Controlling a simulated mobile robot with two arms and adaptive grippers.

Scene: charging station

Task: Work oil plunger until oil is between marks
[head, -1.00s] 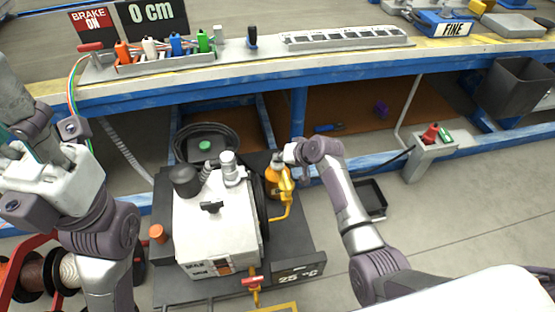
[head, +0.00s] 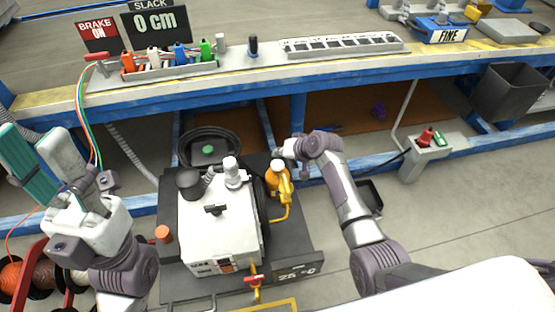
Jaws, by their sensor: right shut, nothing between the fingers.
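A white and dark machine (head: 218,228) stands on a dark base on the floor. At its right side is an orange oil container (head: 276,170) with a yellow handle or spout part (head: 286,190); which part is the plunger I cannot tell. No oil level or marks are readable. My right gripper (head: 282,156) is shut and empty, just above the orange container; its fingertips are small in view, and I cannot tell whether they touch it.
A blue-edged bench (head: 350,73) runs across behind, with coloured plugs (head: 180,54) and signs on it. Cable reels (head: 22,275) stand at lower left. A grey pedestal (head: 420,158) with a red control is at right.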

